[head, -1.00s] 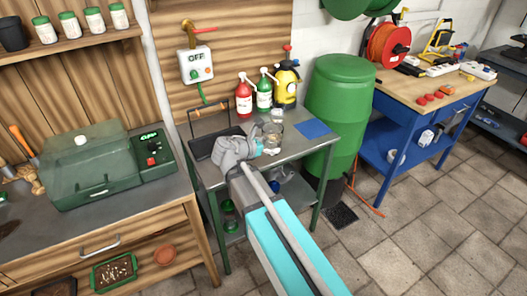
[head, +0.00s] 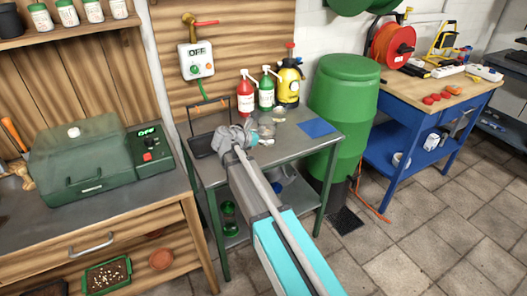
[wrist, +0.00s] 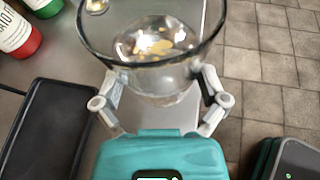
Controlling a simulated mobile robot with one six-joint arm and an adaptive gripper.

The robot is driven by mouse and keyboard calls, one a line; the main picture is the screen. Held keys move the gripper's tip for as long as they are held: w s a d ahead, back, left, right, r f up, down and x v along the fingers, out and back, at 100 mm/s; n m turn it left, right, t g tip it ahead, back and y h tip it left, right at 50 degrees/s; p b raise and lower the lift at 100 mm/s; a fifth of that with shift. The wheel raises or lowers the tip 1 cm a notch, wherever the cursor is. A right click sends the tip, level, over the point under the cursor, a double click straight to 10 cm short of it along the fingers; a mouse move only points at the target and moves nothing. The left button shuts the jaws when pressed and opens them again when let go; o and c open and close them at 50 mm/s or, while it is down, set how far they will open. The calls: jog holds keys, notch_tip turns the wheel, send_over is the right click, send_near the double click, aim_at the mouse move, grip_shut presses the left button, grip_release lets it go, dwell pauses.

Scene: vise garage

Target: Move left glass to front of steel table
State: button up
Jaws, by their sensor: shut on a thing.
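My gripper (wrist: 160,92) is shut on a clear drinking glass (wrist: 150,60), with one finger on each side of it. The glass is upright, its wide rim toward the wrist camera, and yellowish patches show through it. In the head view my gripper (head: 252,139) is over the left-middle of the steel table (head: 300,146), with a glass (head: 266,130) at its fingers, partly hidden. A second glass (head: 279,114) seems to stand behind it. I cannot tell whether the held glass touches the tabletop.
A red bottle (head: 245,98), a green bottle (head: 265,95) and a yellow sprayer (head: 289,85) stand at the table's back. A black tray (head: 202,144) is at left and a blue mat (head: 317,127) at right. A green barrel (head: 343,105) stands beside the table. The front right tabletop looks clear.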

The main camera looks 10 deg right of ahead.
aim_at(263, 153)
jog(key=shift+w+f+b, duration=0.65)
jog(key=shift+w+f, duration=0.15)
jog(key=shift+f, duration=0.15)
jog(key=shift+f, duration=0.1)
jog(key=shift+w+f+b, duration=0.35)
jog(key=shift+f+b, duration=0.1)
jog(key=shift+b, duration=0.05)
jog(key=shift+f+b, duration=1.45)
jog(key=shift+b, duration=0.05)
jog(key=shift+f, duration=0.2)
jog(key=o, duration=1)
jog(key=shift+r, duration=0.1)
jog(key=shift+c, duration=0.2)
jog(key=shift+r, duration=0.15)
